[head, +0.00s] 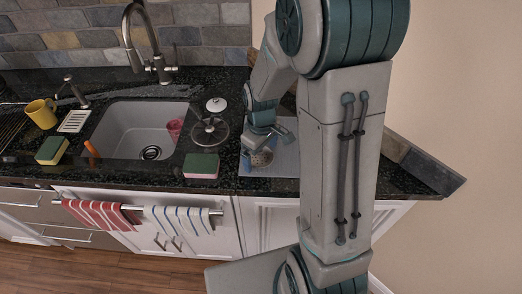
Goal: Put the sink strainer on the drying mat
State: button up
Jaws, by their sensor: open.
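The sink strainer (262,158), a small round brownish-grey mesh piece, appears to lie on the drying mat (286,159). The mat is a pale grey-blue sheet on the dark counter right of the sink, partly hidden behind my arm. My gripper (266,143) is open and points down just above the strainer. One finger shows to its right and the other to its left. I cannot tell from this view whether the fingers touch the strainer.
The sink (130,122) holds a pink cup (175,129). A round lid-like piece (210,131), a white-topped item (216,105) and a sponge (201,166) stand left of my gripper. A yellow mug (41,113) and another sponge (52,150) are far left. A wall bounds the right.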

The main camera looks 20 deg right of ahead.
jog(key=shift+r, duration=0.15)
notch_tip(320, 180, up, 11)
jog(key=s+r+m+t, duration=0.1)
jog(key=s+r+m, duration=0.1)
jog(key=s, duration=0.5)
jog(key=s+r+m+t, duration=0.2)
jog(key=s+r+m, duration=0.1)
jog(key=s+m, duration=0.2)
jog(key=shift+s+d+r, duration=0.3)
jog(key=shift+s+d, duration=0.15)
jog(key=shift+s, duration=0.45)
